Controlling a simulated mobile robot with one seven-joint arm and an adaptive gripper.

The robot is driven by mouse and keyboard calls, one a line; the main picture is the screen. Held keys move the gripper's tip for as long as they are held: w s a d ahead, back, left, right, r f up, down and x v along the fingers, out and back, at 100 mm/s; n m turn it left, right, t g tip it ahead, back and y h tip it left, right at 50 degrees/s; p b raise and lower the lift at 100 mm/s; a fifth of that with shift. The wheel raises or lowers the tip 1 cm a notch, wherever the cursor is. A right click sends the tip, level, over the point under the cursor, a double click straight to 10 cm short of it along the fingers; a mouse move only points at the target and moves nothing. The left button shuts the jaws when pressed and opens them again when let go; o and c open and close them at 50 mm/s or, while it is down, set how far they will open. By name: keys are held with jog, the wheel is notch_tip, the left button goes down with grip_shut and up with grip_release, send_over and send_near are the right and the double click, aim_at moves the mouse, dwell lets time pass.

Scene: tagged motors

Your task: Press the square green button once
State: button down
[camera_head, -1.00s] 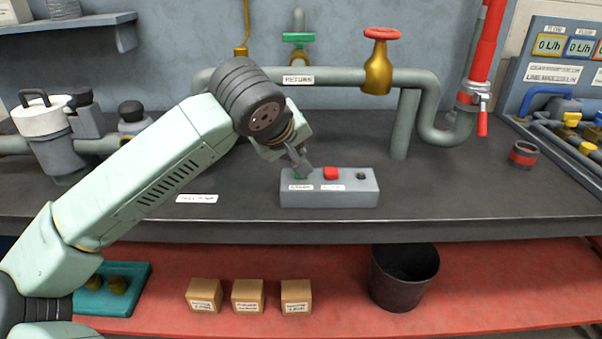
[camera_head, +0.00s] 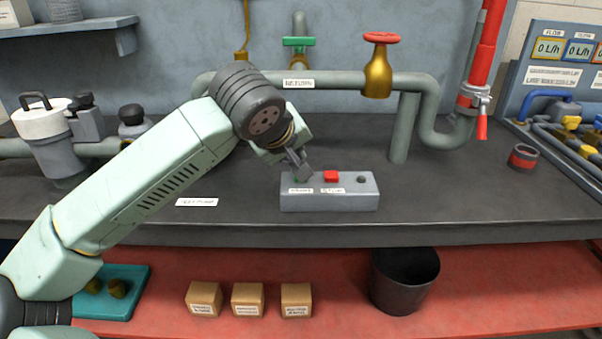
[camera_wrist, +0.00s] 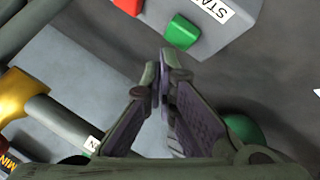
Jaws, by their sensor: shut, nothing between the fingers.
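The square green button (camera_wrist: 182,32) sits on a grey control box (camera_head: 330,199), at the box's left end in the head view, beside a label. In the head view my gripper (camera_head: 303,165) is over that end and hides most of the button. In the wrist view my gripper (camera_wrist: 162,72) is shut and empty, its fingertips just below the button in the picture, with a small gap between. Whether the tips touch the button cannot be told from the head view.
A red button (camera_head: 331,176) and a small dark knob (camera_head: 361,180) are on the same box. Pipes with a red-handled brass valve (camera_head: 377,70) run behind it. The dark bench (camera_head: 450,200) is clear around the box; a black bin (camera_head: 404,280) stands below.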

jog(key=shift+f, duration=0.2)
jog(key=shift+f+b, duration=0.3)
jog(key=shift+b, duration=0.4)
jog(key=shift+f+b, duration=0.45)
jog(key=shift+b, duration=0.15)
dwell(0.4)
jog(key=shift+r, duration=0.1)
jog(key=shift+r+p, duration=0.4)
jog(key=shift+r, duration=0.45)
jog(key=shift+r+p, duration=1.5)
jog(key=shift+r, duration=1.05)
jog(key=shift+f, duration=0.1)
